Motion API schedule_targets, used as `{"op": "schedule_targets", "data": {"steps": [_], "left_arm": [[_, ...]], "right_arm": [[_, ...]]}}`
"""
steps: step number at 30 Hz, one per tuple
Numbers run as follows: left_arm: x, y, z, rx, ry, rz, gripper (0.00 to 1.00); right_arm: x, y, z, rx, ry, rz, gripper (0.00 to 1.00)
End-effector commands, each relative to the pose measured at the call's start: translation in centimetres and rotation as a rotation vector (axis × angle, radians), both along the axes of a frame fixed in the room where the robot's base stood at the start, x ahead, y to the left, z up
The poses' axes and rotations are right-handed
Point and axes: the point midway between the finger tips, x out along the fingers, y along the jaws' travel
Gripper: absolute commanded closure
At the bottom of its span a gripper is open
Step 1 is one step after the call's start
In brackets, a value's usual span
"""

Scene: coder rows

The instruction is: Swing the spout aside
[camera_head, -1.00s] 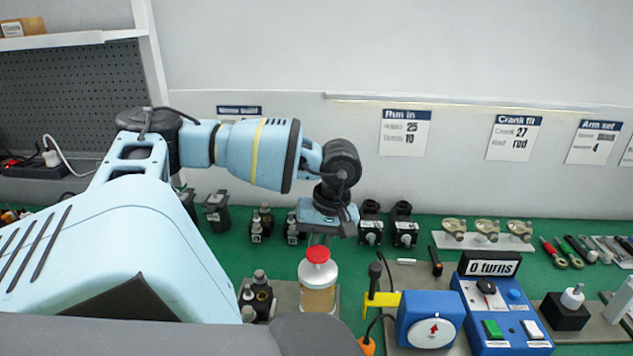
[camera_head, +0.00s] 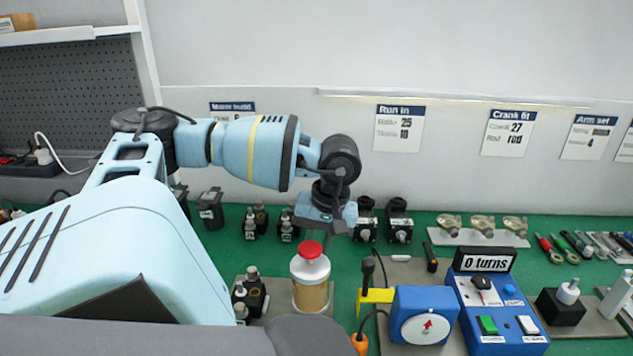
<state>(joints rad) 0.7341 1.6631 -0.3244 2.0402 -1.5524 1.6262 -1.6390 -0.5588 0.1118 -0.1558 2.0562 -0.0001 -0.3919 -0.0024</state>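A jar with a tan body, white collar and red top (camera_head: 310,283) stands on a grey plate (camera_head: 277,318) in the front middle. A yellow piece (camera_head: 375,296) with a black upright handle sits right of it, against a blue box with a white dial and red arrow (camera_head: 425,315). I cannot tell for sure which part is the spout. My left gripper (camera_head: 325,233) points down just behind and above the red top. Its fingers are mostly hidden, and no grasp shows. My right gripper is not in view.
A blue control box (camera_head: 495,310) with a "0 turns" display (camera_head: 486,260) stands at the right. Dark bottles (camera_head: 248,293) stand left of the jar. Several black units (camera_head: 400,228) and a rack of brass parts (camera_head: 481,236) line the back. Green mat shows between them.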

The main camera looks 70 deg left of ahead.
Motion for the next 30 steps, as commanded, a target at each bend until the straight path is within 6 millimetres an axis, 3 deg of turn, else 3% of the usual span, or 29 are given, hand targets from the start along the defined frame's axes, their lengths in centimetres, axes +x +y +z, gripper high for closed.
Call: {"op": "schedule_targets", "data": {"steps": [2,13,30], "left_arm": [[0.0,0.0,0.0,0.001,0.001,0.001,0.68],[0.1,0.0,0.4,0.001,0.000,0.003,0.68],[0.9,-0.5,5.4,-0.001,-0.003,0.005,0.68]], "right_arm": [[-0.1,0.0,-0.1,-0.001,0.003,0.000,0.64],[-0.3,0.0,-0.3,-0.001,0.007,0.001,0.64],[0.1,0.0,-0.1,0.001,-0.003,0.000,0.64]]}}
